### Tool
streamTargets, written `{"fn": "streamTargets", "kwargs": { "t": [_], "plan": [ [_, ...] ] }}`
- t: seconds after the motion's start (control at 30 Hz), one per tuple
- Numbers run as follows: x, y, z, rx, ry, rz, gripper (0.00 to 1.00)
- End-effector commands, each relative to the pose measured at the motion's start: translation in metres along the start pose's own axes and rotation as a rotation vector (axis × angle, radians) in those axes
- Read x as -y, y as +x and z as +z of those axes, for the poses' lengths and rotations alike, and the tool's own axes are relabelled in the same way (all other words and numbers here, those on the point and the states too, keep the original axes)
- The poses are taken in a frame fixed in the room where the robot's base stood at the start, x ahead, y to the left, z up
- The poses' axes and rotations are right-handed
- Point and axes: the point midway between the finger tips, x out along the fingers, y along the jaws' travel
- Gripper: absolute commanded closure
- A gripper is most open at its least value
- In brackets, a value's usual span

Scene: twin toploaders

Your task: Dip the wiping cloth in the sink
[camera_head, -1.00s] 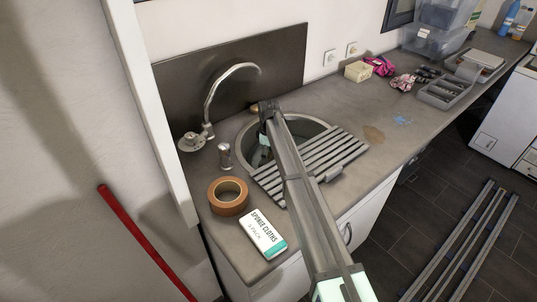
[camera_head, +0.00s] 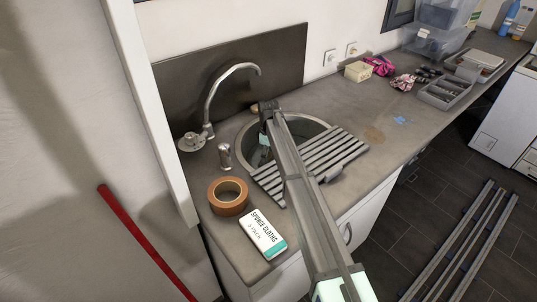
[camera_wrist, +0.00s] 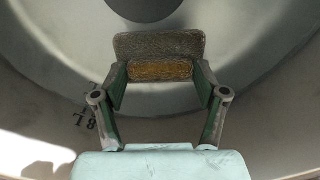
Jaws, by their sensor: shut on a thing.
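My gripper (camera_wrist: 160,88) is shut on a grey-brown, spongy-looking block with a yellowish-brown front face, which seems to be the wiping cloth (camera_wrist: 160,44). The cloth sits between the fingertips in the wrist view, with the sink's bowl (camera_wrist: 55,45) around and behind it. In the head view my arm reaches down into the round sink (camera_head: 318,124), and my gripper (camera_head: 262,150) is partly hidden inside it. The cloth cannot be made out there. I cannot tell whether it touches the bowl or any water.
A slatted drainer (camera_head: 335,158) covers the sink's right side. A curved tap (camera_head: 210,105) stands behind left. An orange tape roll (camera_head: 228,196) and a sponge cloths pack (camera_head: 263,234) lie in front. The counter to the right has a brown mark (camera_head: 374,134) and a blue mark (camera_head: 400,120).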

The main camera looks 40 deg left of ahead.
Motion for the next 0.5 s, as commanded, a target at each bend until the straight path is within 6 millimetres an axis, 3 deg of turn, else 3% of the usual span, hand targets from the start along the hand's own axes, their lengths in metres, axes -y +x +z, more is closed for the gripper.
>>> {"fn": "streamTargets", "kwargs": {
  "t": [0.17,0.5],
  "plan": [
    [0.0,-0.003,0.0,0.0,0.0,0.0,0.56],
    [0.0,-0.032,0.0,0.0,0.0,0.0,0.56]
  ]
}}
